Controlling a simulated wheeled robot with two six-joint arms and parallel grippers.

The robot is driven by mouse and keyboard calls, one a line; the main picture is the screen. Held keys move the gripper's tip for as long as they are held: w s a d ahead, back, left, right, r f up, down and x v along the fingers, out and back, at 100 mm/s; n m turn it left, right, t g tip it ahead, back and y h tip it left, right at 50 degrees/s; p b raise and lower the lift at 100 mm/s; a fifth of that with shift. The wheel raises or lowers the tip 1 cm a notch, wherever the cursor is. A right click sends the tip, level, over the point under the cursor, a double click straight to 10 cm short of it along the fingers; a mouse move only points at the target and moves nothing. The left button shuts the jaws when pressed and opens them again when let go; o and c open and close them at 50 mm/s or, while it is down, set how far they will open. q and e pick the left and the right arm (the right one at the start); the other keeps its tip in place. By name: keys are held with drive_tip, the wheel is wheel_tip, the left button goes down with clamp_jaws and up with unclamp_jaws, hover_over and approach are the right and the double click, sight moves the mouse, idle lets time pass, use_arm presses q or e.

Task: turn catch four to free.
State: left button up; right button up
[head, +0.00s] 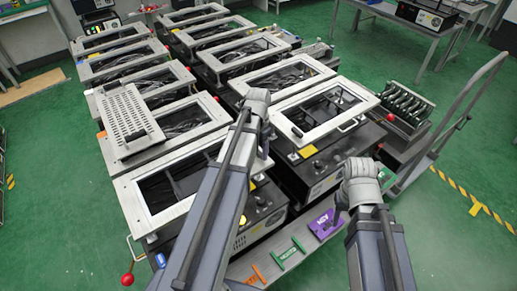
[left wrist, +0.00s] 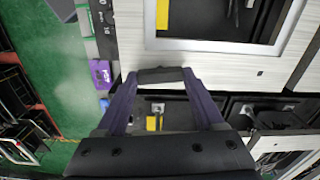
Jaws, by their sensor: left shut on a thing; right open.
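My left gripper (head: 266,150) is at the front edge of a pale-framed case in the middle of the front row, its tips largely hidden by my arm. In the left wrist view its fingers (left wrist: 160,76) are closed on a short dark bar at the edge of the pale frame (left wrist: 225,47). My right gripper (head: 339,214) is open, low in front of the right-hand case, near a purple tag (head: 322,225). No number marking catch four is readable.
Green (head: 288,257) and orange (head: 257,272) pieces lie on the grey front ledge. Several framed cases stand in rows behind. A red-knobbed lever (head: 127,279) is at lower left. A trolley (head: 455,125) stands at right, with open green floor beyond it.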

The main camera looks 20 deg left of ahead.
use_arm(q)
drive_tip(key=n, duration=1.2)
drive_tip(key=shift+n, duration=2.1)
drive_tip(key=o, duration=1.4)
